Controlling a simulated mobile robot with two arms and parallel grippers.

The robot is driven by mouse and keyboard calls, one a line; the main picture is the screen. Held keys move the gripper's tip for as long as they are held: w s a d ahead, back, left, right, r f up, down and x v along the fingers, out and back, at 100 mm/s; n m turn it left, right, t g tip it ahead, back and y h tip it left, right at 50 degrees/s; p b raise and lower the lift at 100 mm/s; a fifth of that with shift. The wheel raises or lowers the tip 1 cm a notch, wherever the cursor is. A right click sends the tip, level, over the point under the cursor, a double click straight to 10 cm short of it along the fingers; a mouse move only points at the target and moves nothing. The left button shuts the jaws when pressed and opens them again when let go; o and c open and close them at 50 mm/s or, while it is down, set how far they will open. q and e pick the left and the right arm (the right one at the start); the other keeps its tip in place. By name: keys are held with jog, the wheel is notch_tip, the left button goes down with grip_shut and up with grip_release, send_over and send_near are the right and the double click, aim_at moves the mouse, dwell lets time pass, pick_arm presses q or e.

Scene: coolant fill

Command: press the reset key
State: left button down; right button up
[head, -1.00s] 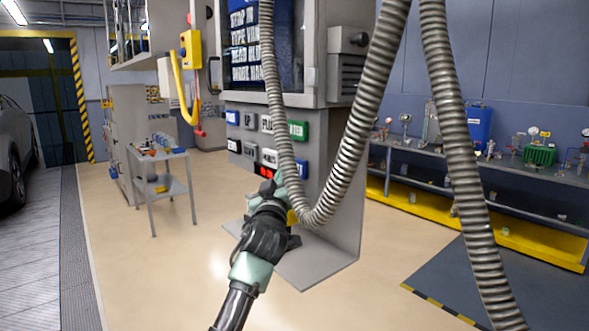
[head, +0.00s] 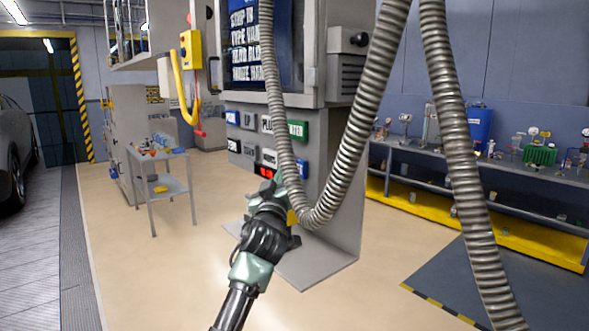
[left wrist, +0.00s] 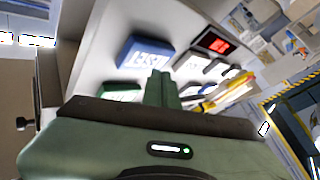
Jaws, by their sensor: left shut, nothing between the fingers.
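The reset key is a blue key with white lettering at the edge of the key panel. It shows upside down in the left wrist view (left wrist: 150,55), and in the head view its blue edge (head: 304,169) shows beside the grey hose. My left gripper (head: 277,187) is shut and empty, in front of the panel's lower part. In the left wrist view its green fingertips (left wrist: 161,75) point at the panel, between the blue key and the pale keys. I cannot tell whether they touch anything. My right gripper is not in view.
A ribbed grey hose (head: 350,140) hangs in front of the panel, close to my left gripper. A red-lit display (left wrist: 216,43) and a green key (head: 298,130) are near the reset key. A small trolley (head: 165,185) stands left, with a shelf unit (head: 520,183) at right.

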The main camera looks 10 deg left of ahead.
pick_arm(q)
jog(key=shift+w+d+b, duration=0.15)
jog(key=shift+b, duration=0.15)
jog(key=shift+w+d, duration=0.15)
jog(key=shift+w, duration=0.05)
jog(key=shift+w+d+b, duration=0.3)
jog(key=shift+w+b, duration=0.1)
jog(key=shift+b, duration=0.25)
dwell(0.6)
jog(key=shift+s+a, duration=0.1)
jog(key=shift+s, duration=0.05)
jog(key=shift+s+a+p, duration=0.25)
jog(key=shift+s+p, duration=0.05)
jog(key=shift+p, duration=0.25)
jog(key=shift+s+a, duration=0.15)
jog(key=shift+s, duration=0.15)
